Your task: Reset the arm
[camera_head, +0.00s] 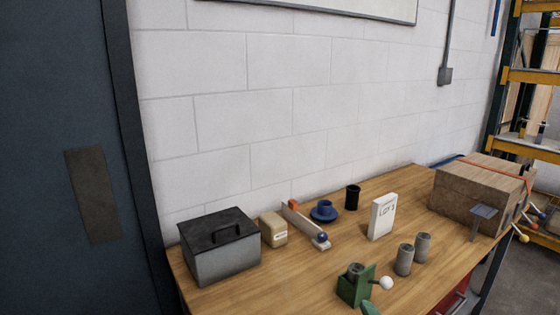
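No gripper and no part of my arms shows clearly in the head view. The word "arm" in the task may be a lever, but I cannot tell which. A green block fixture (356,287) stands at the front of the wooden table, with a dark grey cylinder in its top. A white ball knob (386,283) sticks out at its right side. A small green piece (370,308) shows at the bottom edge, mostly cut off.
A wall stands behind.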

